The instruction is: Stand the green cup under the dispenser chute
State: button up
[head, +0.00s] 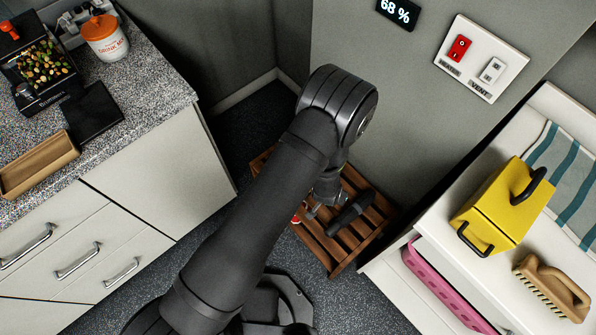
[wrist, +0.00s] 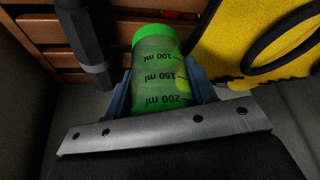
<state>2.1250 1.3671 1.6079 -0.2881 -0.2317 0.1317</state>
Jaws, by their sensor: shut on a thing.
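The green cup (wrist: 160,75) is in the wrist view, a translucent cup with ml marks and a bright green end pointing away from the camera. My gripper (wrist: 160,88) is shut on it, with a blue finger on each side. In the head view my gripper (head: 326,190) is over the wooden slatted rack, low by the wall; my arm hides the cup there. The dispenser (head: 42,65), filled with colourful pieces, stands on the speckled counter at the upper left, with a black plate (head: 92,112) beside it. Its chute is too small to make out clearly.
An orange-lidded tub (head: 105,38) and a wooden tray (head: 35,166) share the counter (head: 150,90). The slatted rack (head: 342,262) holds a dark tool (head: 350,210). A yellow box (head: 505,205) and a brush (head: 552,285) lie on the right-hand bench.

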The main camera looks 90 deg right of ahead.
jog(key=shift+w+d+f, duration=0.1)
jog(key=shift+d+f, duration=0.05)
jog(key=shift+f, duration=2)
jog(key=shift+f, duration=0.2)
jog(key=o, duration=1)
jog(key=shift+c, duration=0.2)
jog(key=shift+r, duration=0.1)
jog(key=shift+o, duration=0.4)
jog(key=v, duration=1.2)
